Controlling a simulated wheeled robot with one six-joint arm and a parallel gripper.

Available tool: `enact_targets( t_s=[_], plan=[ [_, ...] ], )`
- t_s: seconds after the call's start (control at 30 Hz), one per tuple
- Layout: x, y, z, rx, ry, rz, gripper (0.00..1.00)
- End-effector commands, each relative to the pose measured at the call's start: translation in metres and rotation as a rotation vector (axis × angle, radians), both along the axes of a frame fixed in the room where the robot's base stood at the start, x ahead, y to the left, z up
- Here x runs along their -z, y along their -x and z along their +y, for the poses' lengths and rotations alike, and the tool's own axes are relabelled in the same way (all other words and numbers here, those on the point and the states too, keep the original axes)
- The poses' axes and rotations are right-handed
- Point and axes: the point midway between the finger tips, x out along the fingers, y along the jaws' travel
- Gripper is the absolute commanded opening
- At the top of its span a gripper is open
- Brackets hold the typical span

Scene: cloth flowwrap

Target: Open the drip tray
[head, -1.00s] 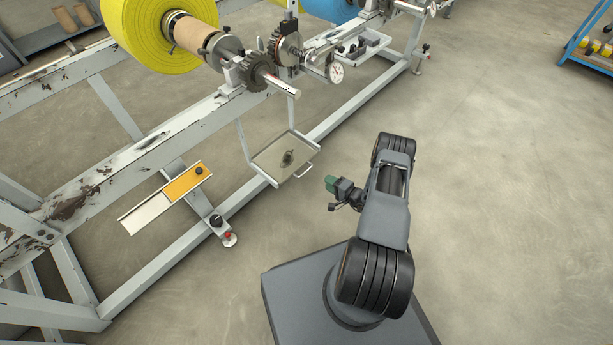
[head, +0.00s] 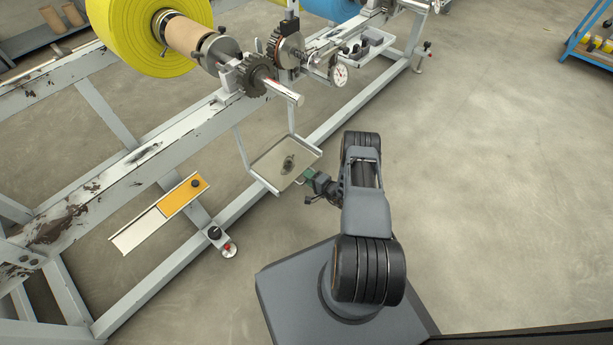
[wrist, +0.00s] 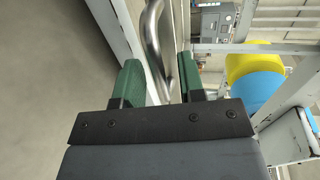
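The drip tray (head: 272,172) is a shallow, pale tray hanging under the gears of the machine frame, with a dark stain in its middle. My gripper (head: 308,174), with green fingers, is at the tray's right edge and hides its handle in the head view. In the wrist view the handle (wrist: 153,40) is a curved metal bar. It runs down between my two open green fingers (wrist: 160,80), with a visible gap to the right finger. I cannot tell whether the left finger touches it.
The machine's white frame (head: 185,240) stands along the left, with a yellow roll (head: 135,35) above. A sloping strip with an orange part (head: 184,196) is left of the tray. Open concrete floor (head: 490,180) lies to the right.

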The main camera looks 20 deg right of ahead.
Motion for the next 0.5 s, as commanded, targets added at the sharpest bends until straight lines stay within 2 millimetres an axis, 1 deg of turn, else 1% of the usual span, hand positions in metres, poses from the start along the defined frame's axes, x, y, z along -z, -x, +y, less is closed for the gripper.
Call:
enact_targets(
  t_s=[0.33,0.5],
  plan=[
    [0.0005,-0.0011,0.0023,-0.002,0.000,0.000,0.36],
    [0.0005,-0.0010,0.0019,-0.001,0.000,0.000,0.20]
  ],
)
